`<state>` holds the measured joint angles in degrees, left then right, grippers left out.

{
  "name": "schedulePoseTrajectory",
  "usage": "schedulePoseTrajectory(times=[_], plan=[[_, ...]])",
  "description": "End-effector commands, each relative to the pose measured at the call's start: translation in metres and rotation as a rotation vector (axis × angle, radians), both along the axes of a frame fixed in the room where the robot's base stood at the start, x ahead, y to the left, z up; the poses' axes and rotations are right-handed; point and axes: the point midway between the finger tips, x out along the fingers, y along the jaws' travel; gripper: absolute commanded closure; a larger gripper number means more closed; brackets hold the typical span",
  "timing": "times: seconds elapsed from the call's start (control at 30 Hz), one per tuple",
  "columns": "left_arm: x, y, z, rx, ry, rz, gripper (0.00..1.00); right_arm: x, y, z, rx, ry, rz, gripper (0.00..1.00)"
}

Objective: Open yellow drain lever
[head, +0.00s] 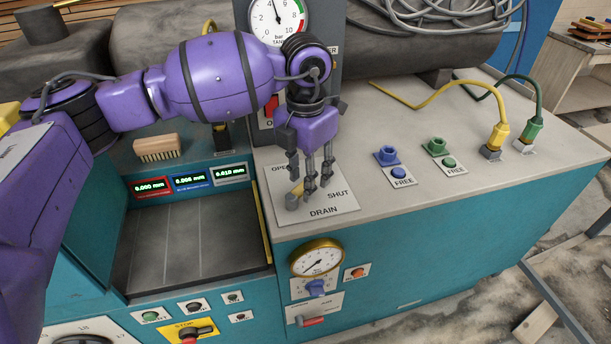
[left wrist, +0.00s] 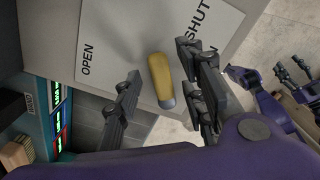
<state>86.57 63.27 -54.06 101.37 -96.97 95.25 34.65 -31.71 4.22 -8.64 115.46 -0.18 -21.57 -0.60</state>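The yellow drain lever (head: 297,188) lies on the white plate (head: 335,207) marked OPEN, SHUT and DRAIN. It is a yellow bar with a grey rounded end, partly hidden by my fingers in the head view. My left gripper (head: 310,190) points down over the plate with its fingers spread. In the left wrist view the lever (left wrist: 160,76) lies between one finger on the left and two on the right, with gaps at both sides. My right gripper (left wrist: 294,72) shows small at the right edge of that view, its fingers apart and empty.
A pressure gauge (head: 277,18) stands behind my left wrist. Blue (head: 387,155) and green (head: 436,146) sockets and two cable plugs sit to the right on the bench top. A brush (head: 158,148) lies at left. A brass gauge (head: 316,258) is on the front panel.

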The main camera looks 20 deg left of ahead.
Motion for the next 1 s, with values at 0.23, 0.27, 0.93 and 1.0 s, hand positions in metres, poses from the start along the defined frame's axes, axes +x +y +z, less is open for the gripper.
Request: schedulePoseTrajectory(times=[0.23, 0.27, 0.93, 1.0], plan=[[-0.0003, -0.0001, -0.0061, -0.001, 0.001, -0.001, 0.62, 0.0021, 0.0004, 0.002, 0.001, -0.005, 0.001, 0.52], [-0.0003, -0.0001, -0.006, -0.001, 0.001, -0.001, 0.62, 0.0021, 0.0004, 0.0022, 0.001, -0.006, 0.001, 0.52], [-0.0003, -0.0003, -0.0054, -0.001, 0.001, 0.0, 1.0, 0.0025, 0.0009, 0.0027, 0.002, -0.007, 0.001, 0.52], [-0.0003, -0.0002, -0.0051, -0.001, 0.001, 0.006, 1.0, 0.003, 0.0008, 0.0035, 0.002, -0.008, 0.001, 0.52]])
